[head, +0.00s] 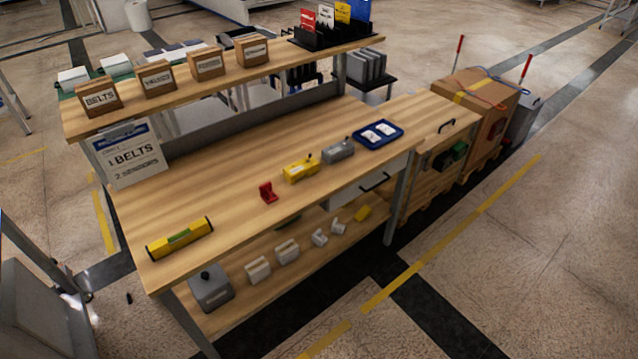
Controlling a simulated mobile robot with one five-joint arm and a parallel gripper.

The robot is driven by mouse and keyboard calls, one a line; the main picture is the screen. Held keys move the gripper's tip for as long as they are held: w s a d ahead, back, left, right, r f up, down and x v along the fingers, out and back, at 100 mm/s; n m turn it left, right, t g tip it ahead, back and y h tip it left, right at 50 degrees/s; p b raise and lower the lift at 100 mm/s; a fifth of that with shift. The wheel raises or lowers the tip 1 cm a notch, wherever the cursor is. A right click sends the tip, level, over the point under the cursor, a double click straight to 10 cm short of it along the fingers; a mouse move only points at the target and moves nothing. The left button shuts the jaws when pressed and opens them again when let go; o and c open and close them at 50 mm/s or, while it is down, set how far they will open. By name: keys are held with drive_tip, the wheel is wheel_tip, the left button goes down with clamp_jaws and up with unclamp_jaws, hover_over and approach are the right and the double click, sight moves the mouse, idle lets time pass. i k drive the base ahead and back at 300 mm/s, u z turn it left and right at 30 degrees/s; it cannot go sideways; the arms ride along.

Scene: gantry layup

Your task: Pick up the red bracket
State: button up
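The red bracket (268,193) is a small angled piece standing on the wooden top of the workbench (225,215), near the middle of its front part. It stands apart from its neighbours, left of a yellow block-shaped part (300,170). Nothing covers it in the head view. My gripper is not in view.
A yellow spirit level (180,238) lies at the bench's left front. A grey part (338,150) and a blue tray (378,132) are to the right. A raised shelf with labelled boxes (100,97) runs along the back. The bench top around the bracket is clear.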

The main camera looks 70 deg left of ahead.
sight(266, 191)
drive_tip(key=u, duration=0.05)
drive_tip(key=i, duration=1.1)
drive_tip(key=u, duration=4.8)
drive_tip(key=i, duration=2)
drive_tip(key=z, duration=0.05)
